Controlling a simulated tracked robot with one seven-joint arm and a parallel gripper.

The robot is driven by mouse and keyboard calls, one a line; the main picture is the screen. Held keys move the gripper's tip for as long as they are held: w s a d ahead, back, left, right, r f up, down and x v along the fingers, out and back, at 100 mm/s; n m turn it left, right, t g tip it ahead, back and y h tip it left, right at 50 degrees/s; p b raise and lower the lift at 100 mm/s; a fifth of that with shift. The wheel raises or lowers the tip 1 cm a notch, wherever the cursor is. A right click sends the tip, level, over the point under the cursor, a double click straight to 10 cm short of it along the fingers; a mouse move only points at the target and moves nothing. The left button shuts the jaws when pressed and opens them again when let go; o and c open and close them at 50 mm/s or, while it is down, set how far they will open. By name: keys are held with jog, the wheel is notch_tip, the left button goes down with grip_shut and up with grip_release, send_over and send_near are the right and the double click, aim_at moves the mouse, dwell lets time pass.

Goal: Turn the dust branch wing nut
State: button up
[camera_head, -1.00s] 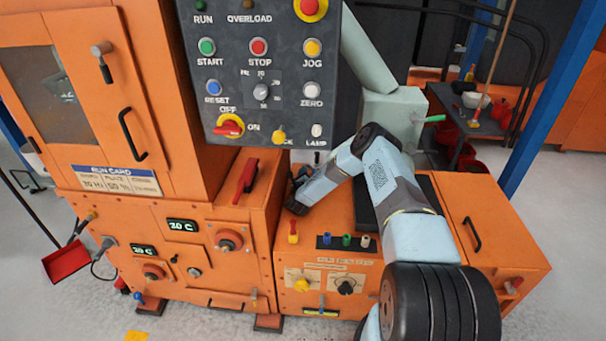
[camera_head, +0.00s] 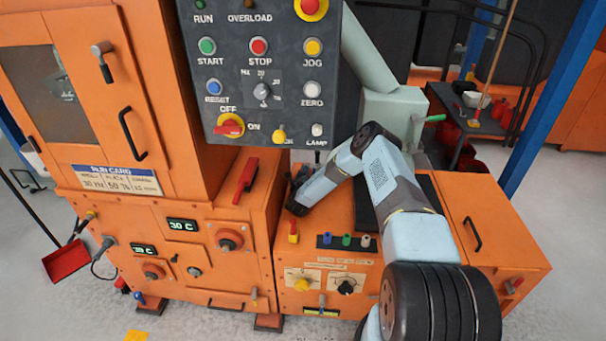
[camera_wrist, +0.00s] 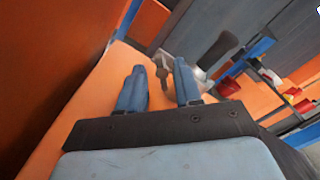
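In the wrist view my gripper (camera_wrist: 159,72) has its two blue fingers apart, so it is open. A small grey-brown metal piece (camera_wrist: 162,72) shows between and beyond the fingertips; it may be the dust branch wing nut, but it is too small to be sure. A gap shows between it and each finger, and I cannot tell its depth relative to the tips. In the head view my gripper (camera_head: 301,178) is small and dark, low behind the control panel's bottom edge, above the orange cabinet top. The wing nut cannot be made out there.
The grey control panel (camera_head: 275,75) hangs close above my gripper. A red-handled lever (camera_head: 246,181) stands to its left on the orange housing. A pale green pipe and box (camera_head: 392,112) rise behind my arm. A dark-topped cart (camera_head: 475,118) stands at the back right.

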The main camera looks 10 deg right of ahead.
jog(key=shift+v, duration=3.45)
